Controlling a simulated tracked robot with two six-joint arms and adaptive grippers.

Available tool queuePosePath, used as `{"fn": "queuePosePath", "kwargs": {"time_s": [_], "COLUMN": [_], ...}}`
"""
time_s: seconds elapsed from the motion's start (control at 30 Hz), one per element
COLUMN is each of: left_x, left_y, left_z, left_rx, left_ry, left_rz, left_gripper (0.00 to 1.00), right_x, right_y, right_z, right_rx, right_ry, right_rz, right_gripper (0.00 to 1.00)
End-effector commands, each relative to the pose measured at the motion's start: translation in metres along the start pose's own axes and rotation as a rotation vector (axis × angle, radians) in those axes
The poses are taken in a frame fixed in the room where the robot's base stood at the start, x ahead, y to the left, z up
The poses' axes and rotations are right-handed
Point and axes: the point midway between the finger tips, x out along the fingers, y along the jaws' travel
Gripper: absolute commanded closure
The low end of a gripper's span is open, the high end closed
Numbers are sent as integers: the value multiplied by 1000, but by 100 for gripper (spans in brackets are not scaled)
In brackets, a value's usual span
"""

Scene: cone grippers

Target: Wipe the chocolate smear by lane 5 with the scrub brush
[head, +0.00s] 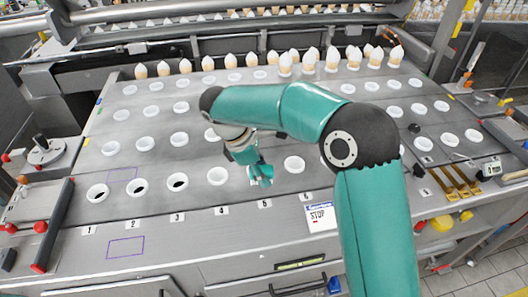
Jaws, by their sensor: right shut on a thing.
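My right gripper (261,178) is low over the grey deck, just behind the lane 5 label (264,203). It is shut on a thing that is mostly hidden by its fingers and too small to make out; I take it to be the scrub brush. I cannot tell whether it touches the deck. No chocolate smear can be made out by lane 5; the gripper covers part of that spot. My left gripper is not in view.
White-rimmed sockets stand in rows across the deck (150,208). Cones (208,63) fill the back row. A STOP card (321,217) lies right of lane 5. A red-ended bar (55,225) is at left, brass pieces (455,181) at right. The front left deck is clear.

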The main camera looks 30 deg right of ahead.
Motion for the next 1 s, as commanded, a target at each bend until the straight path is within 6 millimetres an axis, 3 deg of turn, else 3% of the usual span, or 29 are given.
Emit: {"fn": "queuePosePath", "kwargs": {"time_s": [0.4,1.0], "left_x": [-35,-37], "left_y": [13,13], "left_z": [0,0], "left_rx": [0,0], "left_ry": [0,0], "left_rz": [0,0], "left_gripper": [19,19], "right_x": [-36,-36], "right_y": [0,0], "right_z": [19,22], "right_rx": [7,11], "right_ry": [0,0], "right_rz": [-2,-3], "right_gripper": [97,97]}}
